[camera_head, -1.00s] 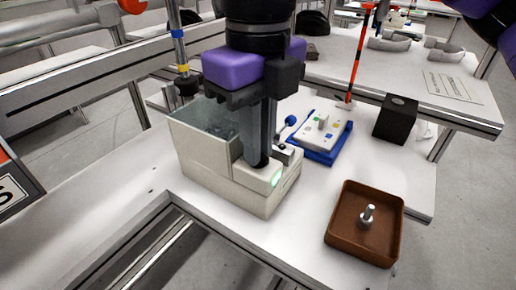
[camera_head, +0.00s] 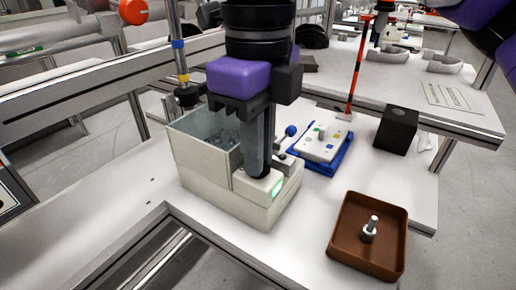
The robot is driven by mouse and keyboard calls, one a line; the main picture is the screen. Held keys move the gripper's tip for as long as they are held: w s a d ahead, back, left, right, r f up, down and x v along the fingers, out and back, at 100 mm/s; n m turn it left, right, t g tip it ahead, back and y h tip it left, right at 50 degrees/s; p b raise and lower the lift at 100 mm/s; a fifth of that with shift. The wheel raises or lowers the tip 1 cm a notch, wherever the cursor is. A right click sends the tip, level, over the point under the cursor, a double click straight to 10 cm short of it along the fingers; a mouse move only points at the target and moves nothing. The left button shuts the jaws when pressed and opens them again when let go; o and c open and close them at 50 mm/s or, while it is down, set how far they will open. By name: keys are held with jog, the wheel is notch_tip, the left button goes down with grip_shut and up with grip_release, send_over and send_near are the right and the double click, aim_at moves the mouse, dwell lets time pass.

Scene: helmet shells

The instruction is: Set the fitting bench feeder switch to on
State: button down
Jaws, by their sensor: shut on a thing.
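The fitting bench feeder is a cream box (camera_head: 222,205) with a clear-walled hopper (camera_head: 203,135), left of centre on the white bench. A green light (camera_head: 277,188) glows on its front right end. My gripper (camera_head: 258,173) points straight down at the low top beside the hopper. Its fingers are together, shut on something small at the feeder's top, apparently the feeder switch. The fingers hide that part, so the switch's position cannot be told. A small metal piece (camera_head: 287,160) shows just right of the fingers.
A brown tray (camera_head: 340,262) holding a metal bolt (camera_head: 370,229) stands front right. A blue tray (camera_head: 333,168) with a white panel (camera_head: 318,148), a blue-knobbed lever (camera_head: 291,131) and a black block (camera_head: 397,130) are behind. A red-black pole (camera_head: 357,70) rises at the back.

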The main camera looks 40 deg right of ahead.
jog(key=c, duration=1.5)
grip_release()
jog(key=shift+r+p, duration=0.45)
jog(key=shift+r, duration=3.45)
